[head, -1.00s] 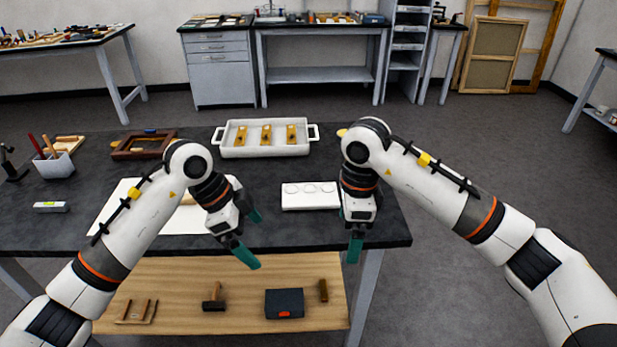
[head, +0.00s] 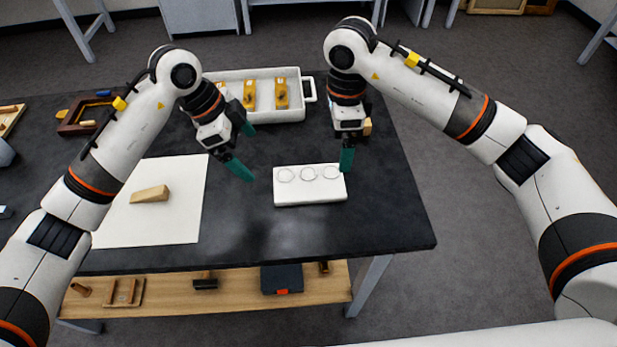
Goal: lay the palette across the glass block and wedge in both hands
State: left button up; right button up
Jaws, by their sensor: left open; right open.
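The white palette (head: 310,196), a flat slab with three round wells, lies on the dark table right of its middle. A tan wooden wedge (head: 150,194) lies on a white sheet to the left, apart from both grippers. I cannot make out a glass block. My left gripper (head: 246,153) is open and empty, above the table to the upper left of the palette. My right gripper (head: 347,158) is open, by the palette's upper right corner in the picture; one finger shows clearly and the other is mostly hidden. I cannot tell whether it touches the palette.
A white handled tray (head: 304,112) with three golden pieces stands behind the palette. A small wooden thing (head: 367,127) is partly hidden behind my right gripper. A brown frame (head: 88,118) lies at the back left. The table (head: 375,225) is clear in front and right of the palette.

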aim_at(335, 179)
pick_arm(q)
jog(key=x, duration=1.2)
pick_arm(e)
notch_tip(335, 179, down, 12)
jog(key=shift+f, duration=0.1)
pick_arm(q)
jog(key=c, duration=0.9)
pick_arm(e)
jog(key=c, duration=0.9)
